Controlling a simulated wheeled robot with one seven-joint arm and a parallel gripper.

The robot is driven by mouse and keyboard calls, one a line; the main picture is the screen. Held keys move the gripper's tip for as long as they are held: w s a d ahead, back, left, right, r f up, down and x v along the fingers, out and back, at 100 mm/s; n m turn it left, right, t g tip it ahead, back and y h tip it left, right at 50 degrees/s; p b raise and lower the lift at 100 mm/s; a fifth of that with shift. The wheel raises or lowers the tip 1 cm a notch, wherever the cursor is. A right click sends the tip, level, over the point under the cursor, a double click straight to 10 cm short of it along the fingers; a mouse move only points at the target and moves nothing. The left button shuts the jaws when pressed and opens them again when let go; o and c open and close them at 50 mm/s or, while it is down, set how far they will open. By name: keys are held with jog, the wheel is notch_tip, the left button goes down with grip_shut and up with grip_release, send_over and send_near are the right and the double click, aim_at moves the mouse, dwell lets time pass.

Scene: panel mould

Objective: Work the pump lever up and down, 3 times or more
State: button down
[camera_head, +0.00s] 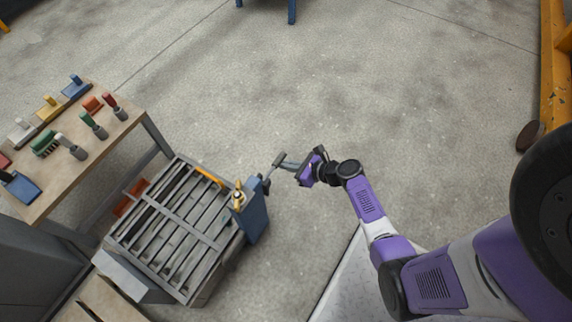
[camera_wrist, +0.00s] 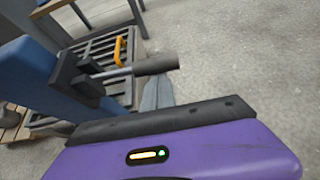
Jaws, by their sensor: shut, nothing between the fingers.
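The pump is a blue box (camera_head: 252,212) on the right side of the slatted mould frame; its blue body (camera_wrist: 35,80) fills the left of the wrist view. The pump lever (camera_head: 279,160) is a thin metal rod with a dark cylindrical grip, sticking out from the pump. In the wrist view the lever grip (camera_wrist: 156,65) points right and looks roughly level. My gripper (camera_head: 287,165) is shut and empty, with its fingers close by the grip.
The mould frame (camera_head: 168,232) with grey slats stands left of the pump. A wooden table (camera_head: 125,122) with several tools and coloured blocks is at the left. The floor behind and right of the pump is clear.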

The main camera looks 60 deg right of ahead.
notch_tip(320, 180, up, 3)
jog(key=shift+f+n+h+p, duration=0.15)
jog(key=shift+n+h+p, duration=0.55)
jog(key=shift+p, duration=0.15)
jog(key=shift+a+r+n+h+p, duration=0.15)
jog(key=shift+r+n+h+p, duration=0.3)
jog(key=shift+r, duration=0.35)
jog(key=shift+a+r+n+h+p, duration=0.15)
jog(key=shift+r+n+h+p, duration=0.25)
jog(key=shift+r, duration=0.35)
notch_tip(320, 180, down, 4)
jog(key=d+b, duration=0.2)
jog(key=b, duration=0.2)
jog(key=p+v, duration=0.3)
jog(key=v, duration=0.8)
jog(key=shift+a+f+p, duration=0.15)
jog(key=shift+f+p, duration=0.05)
jog(key=shift+p, duration=0.15)
jog(key=shift+s, duration=0.1)
